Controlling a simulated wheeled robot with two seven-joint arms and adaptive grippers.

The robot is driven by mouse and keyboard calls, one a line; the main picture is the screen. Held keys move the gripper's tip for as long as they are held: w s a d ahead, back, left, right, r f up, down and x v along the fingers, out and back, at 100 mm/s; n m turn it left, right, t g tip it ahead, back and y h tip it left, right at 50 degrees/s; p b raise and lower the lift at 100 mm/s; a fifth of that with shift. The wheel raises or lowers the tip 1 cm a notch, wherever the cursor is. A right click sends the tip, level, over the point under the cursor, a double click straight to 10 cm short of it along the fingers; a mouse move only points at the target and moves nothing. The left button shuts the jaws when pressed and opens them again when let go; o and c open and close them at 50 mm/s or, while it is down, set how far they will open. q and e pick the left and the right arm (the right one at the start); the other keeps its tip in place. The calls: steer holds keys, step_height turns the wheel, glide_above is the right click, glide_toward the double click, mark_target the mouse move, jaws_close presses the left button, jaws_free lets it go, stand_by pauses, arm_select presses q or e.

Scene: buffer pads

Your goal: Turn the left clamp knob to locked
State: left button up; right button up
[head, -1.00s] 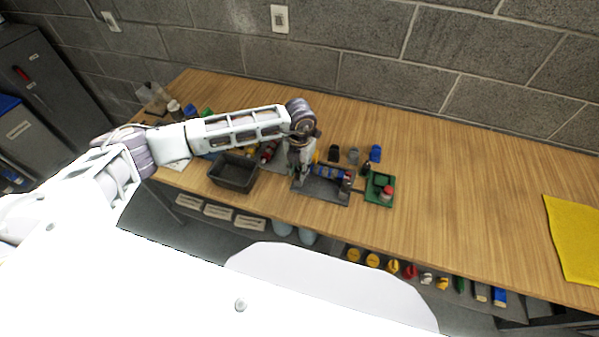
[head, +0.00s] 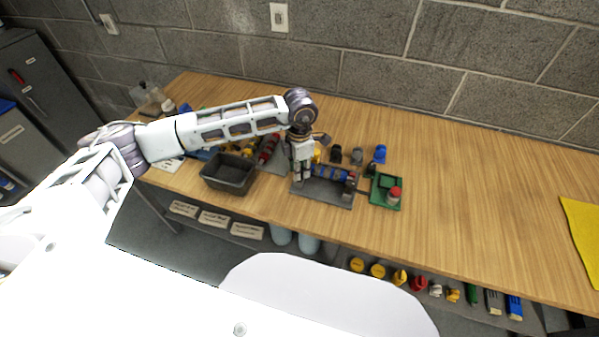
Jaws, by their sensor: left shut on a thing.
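My left gripper (head: 300,176) points down at the left end of this fixture. It is shut at the left clamp knob, which the fingers hide, so the knob's angle cannot be read. A dark clamp part (head: 351,178) shows at the right end of the cylinder. My right gripper is not in view.
A black bin (head: 229,172) stands left of the fixture. A green tray (head: 386,192) with a red-topped part is at its right. Several small black, grey and blue parts (head: 357,155) stand behind. A yellow cloth (head: 583,238) lies far right; the bench between is clear.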

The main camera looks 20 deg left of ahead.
arm_select(q)
steer(key=shift+m+b, duration=0.35)
steer(key=shift+m, duration=0.15)
steer(key=shift+m+b, duration=0.55)
steer(key=shift+m, duration=0.15)
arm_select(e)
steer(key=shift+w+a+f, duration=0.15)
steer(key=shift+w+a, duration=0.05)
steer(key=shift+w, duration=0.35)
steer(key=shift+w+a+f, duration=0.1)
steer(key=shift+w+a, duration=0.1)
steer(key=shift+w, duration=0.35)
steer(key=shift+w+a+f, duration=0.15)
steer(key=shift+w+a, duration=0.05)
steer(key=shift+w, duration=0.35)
arm_select(q)
steer(key=o, duration=1.1)
steer(key=shift+c, duration=0.2)
steer(key=shift+r, duration=0.1)
step_height(320, 180, up, 12)
